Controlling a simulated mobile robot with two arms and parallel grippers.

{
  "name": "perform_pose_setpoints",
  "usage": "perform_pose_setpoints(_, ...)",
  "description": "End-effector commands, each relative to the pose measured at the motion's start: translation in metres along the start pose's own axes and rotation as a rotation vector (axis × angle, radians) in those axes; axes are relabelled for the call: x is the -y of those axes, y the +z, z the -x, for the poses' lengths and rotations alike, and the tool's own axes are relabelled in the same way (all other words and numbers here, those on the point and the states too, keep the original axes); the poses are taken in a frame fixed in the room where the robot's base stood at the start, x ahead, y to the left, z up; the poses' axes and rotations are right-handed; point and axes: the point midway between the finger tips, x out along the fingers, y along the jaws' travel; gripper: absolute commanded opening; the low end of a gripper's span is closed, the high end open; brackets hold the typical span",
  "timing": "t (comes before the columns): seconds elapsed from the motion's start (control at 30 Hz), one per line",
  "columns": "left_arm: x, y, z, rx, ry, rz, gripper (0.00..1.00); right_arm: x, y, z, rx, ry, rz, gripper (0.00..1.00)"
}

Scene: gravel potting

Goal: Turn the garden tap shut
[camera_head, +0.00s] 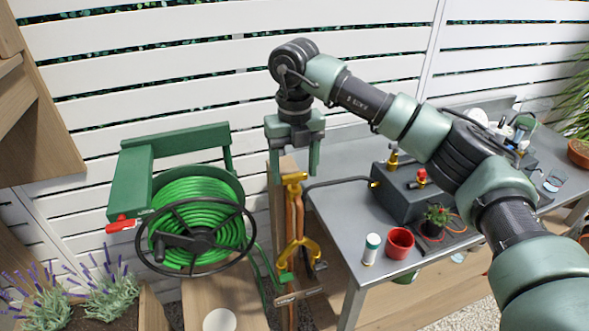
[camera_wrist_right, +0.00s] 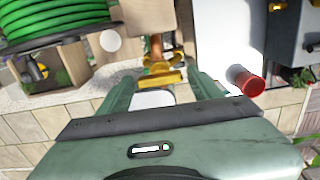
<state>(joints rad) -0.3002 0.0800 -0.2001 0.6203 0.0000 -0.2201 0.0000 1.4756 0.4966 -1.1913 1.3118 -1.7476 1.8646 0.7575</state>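The garden tap is a yellow fitting (camera_head: 294,179) at the top of a copper-coloured upright pipe beside a wooden post. In the right wrist view its yellow part (camera_wrist_right: 160,77) shows around the gap between my fingertips. My right gripper (camera_head: 294,168) points down over the tap, its two green fingers apart, one on each side. It also shows in the wrist view (camera_wrist_right: 161,82). I cannot tell whether either finger touches the tap. A second, forked yellow piece (camera_head: 301,250) sits lower on the pipe. My left gripper is out of view.
A reel of green hose (camera_head: 190,205) with a black wheel stands left of the post. Right of it, a grey metal table (camera_head: 345,215) holds a grey box (camera_head: 405,200), a red cup (camera_head: 399,243), a white bottle (camera_head: 371,249) and a small plant. A white slatted fence (camera_head: 180,60) stands behind.

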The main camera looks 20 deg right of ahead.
Motion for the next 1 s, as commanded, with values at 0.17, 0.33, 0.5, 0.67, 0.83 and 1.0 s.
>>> perform_pose_setpoints(0.17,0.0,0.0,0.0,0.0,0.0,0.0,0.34,0.0,-0.001,-0.001,-0.003,0.0,0.002,0.76)
perform_pose_setpoints(0.33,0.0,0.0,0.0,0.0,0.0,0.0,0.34,0.0,-0.001,-0.001,-0.004,0.0,0.004,0.76)
perform_pose_setpoints(0.5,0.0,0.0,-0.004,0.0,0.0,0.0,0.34,-0.001,0.0,0.016,-0.001,0.0,0.003,0.76)
perform_pose_setpoints(0.67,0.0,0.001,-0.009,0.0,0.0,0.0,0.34,0.0,0.0,0.044,0.0,0.0,0.002,0.76)
perform_pose_setpoints(0.83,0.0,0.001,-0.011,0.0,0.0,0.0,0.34,-0.001,0.0,0.068,-0.001,0.001,0.002,0.76)
perform_pose_setpoints(1.0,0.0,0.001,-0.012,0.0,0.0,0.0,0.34,0.0,0.0,0.077,-0.003,0.0,0.002,0.76)
